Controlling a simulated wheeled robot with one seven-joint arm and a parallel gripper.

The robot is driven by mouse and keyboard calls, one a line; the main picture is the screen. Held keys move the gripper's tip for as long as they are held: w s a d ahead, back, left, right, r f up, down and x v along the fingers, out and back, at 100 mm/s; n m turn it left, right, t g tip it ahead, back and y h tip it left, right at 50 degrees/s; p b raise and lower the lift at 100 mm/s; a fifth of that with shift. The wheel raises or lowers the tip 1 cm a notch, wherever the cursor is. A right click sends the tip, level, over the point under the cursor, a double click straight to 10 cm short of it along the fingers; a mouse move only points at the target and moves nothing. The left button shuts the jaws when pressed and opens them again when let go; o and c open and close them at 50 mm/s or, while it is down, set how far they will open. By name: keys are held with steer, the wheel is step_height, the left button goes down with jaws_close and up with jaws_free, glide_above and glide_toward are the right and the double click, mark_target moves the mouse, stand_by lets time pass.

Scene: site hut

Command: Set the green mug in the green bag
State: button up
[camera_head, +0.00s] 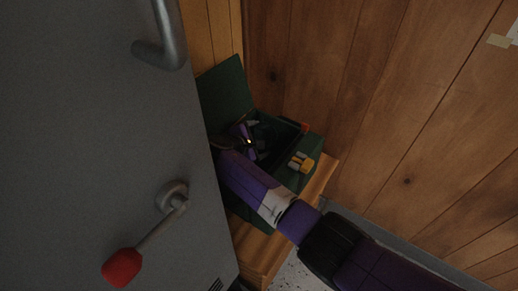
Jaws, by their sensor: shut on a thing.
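The green bag (226,92) looks like a dark green box-shaped case with its lid raised at the back left and yellow-and-grey clasps on its front. It stands open on a wooden bench. My arm reaches in from the lower right across its front. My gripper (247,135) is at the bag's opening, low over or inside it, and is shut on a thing. That thing is mostly hidden and too dark to make out clearly; I take it to be the green mug. No other mug shows. The bag's inside is in deep shadow, so I cannot tell whether the mug touches its bottom.
A grey metal door or cabinet (85,100) with a curved handle (168,45) and a red-knobbed lever (124,267) stands close on the left. A wood-panelled wall (400,110) is behind and right. The wooden bench (254,250) is narrow, with speckled floor below.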

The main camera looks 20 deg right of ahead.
step_height(320, 180, down, 4)
steer(key=shift+r+b, duration=0.2)
steer(key=shift+b, duration=0.3)
steer(key=o, duration=1.7)
steer(key=shift+a+f+b, duration=0.1)
steer(key=shift+f+b, duration=0.1)
steer(key=shift+b, duration=0.15)
steer(key=s+a+r+p, duration=0.1)
steer(key=r+p, duration=0.1)
steer(key=r, duration=0.2)
steer(key=s+a+r+p, duration=0.1)
steer(key=a+r+p, duration=0.1)
steer(key=r, duration=0.2)
steer(key=s+a+r+p, duration=0.1)
steer(key=s+r+p, duration=0.1)
steer(key=r, duration=0.2)
steer(key=shift+a, duration=0.3)
